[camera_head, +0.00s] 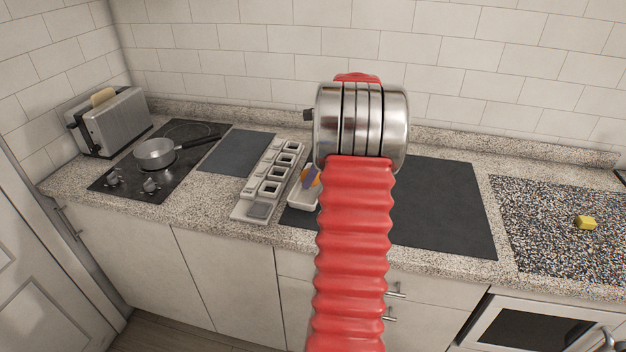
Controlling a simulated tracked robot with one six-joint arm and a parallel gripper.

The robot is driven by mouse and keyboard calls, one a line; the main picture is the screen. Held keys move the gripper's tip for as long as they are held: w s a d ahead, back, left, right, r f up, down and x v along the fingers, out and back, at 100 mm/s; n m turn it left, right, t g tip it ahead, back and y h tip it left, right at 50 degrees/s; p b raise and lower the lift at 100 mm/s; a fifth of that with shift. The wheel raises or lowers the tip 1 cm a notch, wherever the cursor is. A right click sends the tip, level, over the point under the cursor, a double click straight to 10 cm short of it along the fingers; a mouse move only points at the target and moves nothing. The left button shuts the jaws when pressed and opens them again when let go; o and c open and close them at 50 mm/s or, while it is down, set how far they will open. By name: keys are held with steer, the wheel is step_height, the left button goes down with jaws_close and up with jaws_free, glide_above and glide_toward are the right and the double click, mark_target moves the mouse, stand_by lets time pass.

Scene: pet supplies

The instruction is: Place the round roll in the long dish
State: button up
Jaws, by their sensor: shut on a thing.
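A white long dish (299,201) lies on the counter left of my arm, partly hidden behind it. A purple and orange item (311,179) shows in or just above the dish; it is too small and covered to tell its shape. I cannot make out a round roll for certain. My arm's red sleeve and silver wrist stand large in the middle of the view. My gripper's fingers are hidden behind the wrist, and so is anything between them.
A light compartment tray (264,187) stands left of the dish. Further left are a dark mat (237,152), a pan (155,153) on the hob, and a toaster (112,124). A dark mat (445,205) right of my arm is bare.

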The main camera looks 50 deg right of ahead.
steer(key=shift+f, duration=1.25)
steer(key=shift+f, duration=0.1)
steer(key=o, duration=1.1)
steer(key=v, duration=1.2)
